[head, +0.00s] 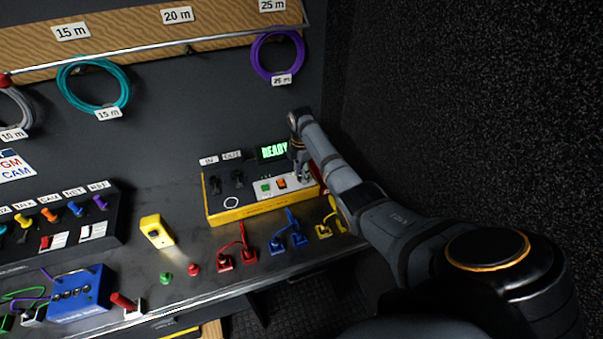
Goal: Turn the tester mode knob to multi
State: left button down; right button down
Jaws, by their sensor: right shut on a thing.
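The tester (250,208) is a dark box with a yellow edge on the bench. My right gripper (303,177) points down onto the right end of the tester, just right of the orange switch. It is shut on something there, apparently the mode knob. The fingers and arm hide the knob, so its setting cannot be read. My left gripper is not in view.
A yellow handheld device (156,231) lies left of the tester. Coiled teal (94,84) and purple (277,57) cables hang behind. A dark wall stands at the right.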

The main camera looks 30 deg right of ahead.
jog(key=shift+r+m+p, duration=0.15)
jog(key=shift+m+p, duration=0.5)
jog(key=shift+m, duration=0.05)
jog(key=m+p, duration=0.1)
jog(key=m, duration=0.1)
jog(key=shift+m+p, duration=0.3)
jog(key=shift+p, duration=0.1)
jog(key=m+p, duration=0.1)
jog(key=m, duration=0.1)
jog(key=shift+m, duration=0.3)
jog(key=m+p, duration=0.1)
jog(key=m, duration=0.2)
jog(key=shift+m+p, duration=0.3)
jog(key=shift+p, duration=0.05)
jog(key=m+p, duration=0.1)
jog(key=m, duration=0.2)
jog(key=shift+m, duration=0.4)
jog(key=m, duration=0.3)
jog(key=shift+w+m+p, duration=0.1)
jog(key=shift+m+p, duration=0.2)
jog(key=m, duration=0.6)
jog(key=shift+p, duration=0.35)
jog(key=shift+m, duration=0.3)
jog(key=shift+d, duration=0.1)
